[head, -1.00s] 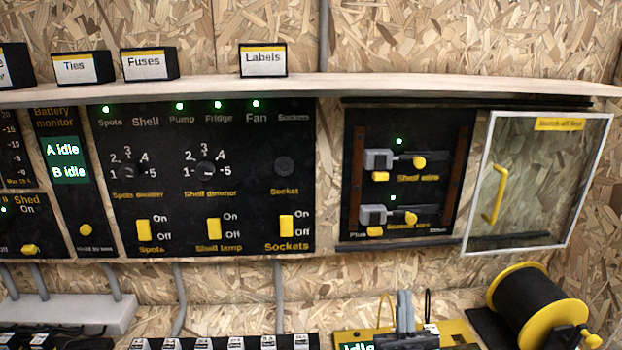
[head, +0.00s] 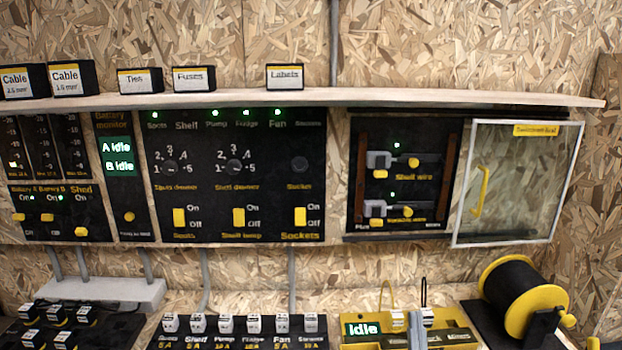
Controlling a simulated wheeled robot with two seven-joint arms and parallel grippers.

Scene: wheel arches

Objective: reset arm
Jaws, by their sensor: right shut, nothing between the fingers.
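My right gripper (head: 415,328) shows only as grey fingertips at the bottom edge of the head view, in front of the yellow tester (head: 355,345). The fingers are together with nothing between them, and they look clear of the wall panel. The rest of the right arm is below the picture. My left gripper is not in view.
The dark switch panel (head: 270,215) fills the wall under a pale shelf (head: 300,99) with labelled boxes. A clear framed door (head: 520,190) stands open right of the wire compartment (head: 430,165). A black cable reel (head: 515,288) stands lower right. A fuse row (head: 225,325) lies below.

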